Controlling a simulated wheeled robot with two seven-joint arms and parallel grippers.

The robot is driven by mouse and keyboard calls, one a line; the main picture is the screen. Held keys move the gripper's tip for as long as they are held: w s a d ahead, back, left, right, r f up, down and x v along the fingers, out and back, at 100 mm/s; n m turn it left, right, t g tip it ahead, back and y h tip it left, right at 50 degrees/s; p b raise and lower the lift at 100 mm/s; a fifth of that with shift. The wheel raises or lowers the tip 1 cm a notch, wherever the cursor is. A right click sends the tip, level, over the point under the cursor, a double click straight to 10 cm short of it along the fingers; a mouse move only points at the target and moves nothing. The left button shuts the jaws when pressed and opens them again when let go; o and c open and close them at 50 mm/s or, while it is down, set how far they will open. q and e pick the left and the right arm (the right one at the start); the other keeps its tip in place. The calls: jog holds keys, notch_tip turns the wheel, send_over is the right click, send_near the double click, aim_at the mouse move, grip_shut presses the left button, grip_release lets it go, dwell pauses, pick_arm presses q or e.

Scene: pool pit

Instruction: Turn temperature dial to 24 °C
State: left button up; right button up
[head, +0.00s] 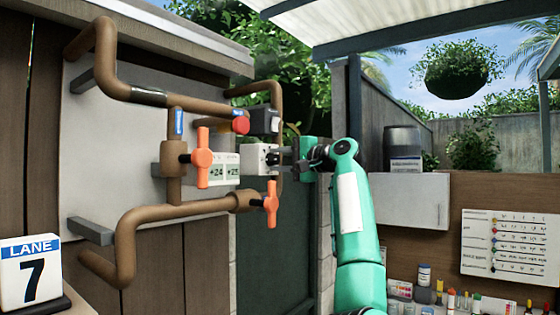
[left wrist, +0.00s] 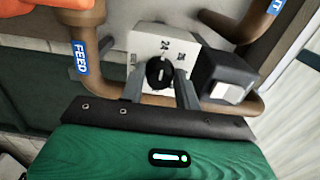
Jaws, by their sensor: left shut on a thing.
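The temperature dial is a black knob (left wrist: 158,73) on a white box with small printed numbers, one of which looks like 24. In the head view the white dial box (head: 255,158) is fixed among the brown pipes, side-on, so its face is hidden there. My left gripper (head: 282,158) reaches it from the right. In the left wrist view its two grey fingers (left wrist: 160,90) are shut on the knob, one on each side. The knob's exact setting is too small to read. My right gripper is not in view.
Orange valve handles (head: 202,157) and (head: 271,203) stick out nearby. A dark box (head: 264,121) with a red button (head: 241,125) is just above. Bottles and a chart (head: 510,245) stand at right.

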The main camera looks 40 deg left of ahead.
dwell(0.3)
pick_arm(q)
jog(key=o, duration=0.7)
jog(key=shift+o, duration=1.2)
jog(key=shift+d+f, duration=0.1)
jog(key=shift+d, duration=0.15)
jog(key=w+d+b, duration=0.1)
jog(key=d+b, duration=0.4)
jog(key=d, duration=0.8)
jog(key=shift+w+d, duration=0.15)
jog(key=shift+w, duration=0.1)
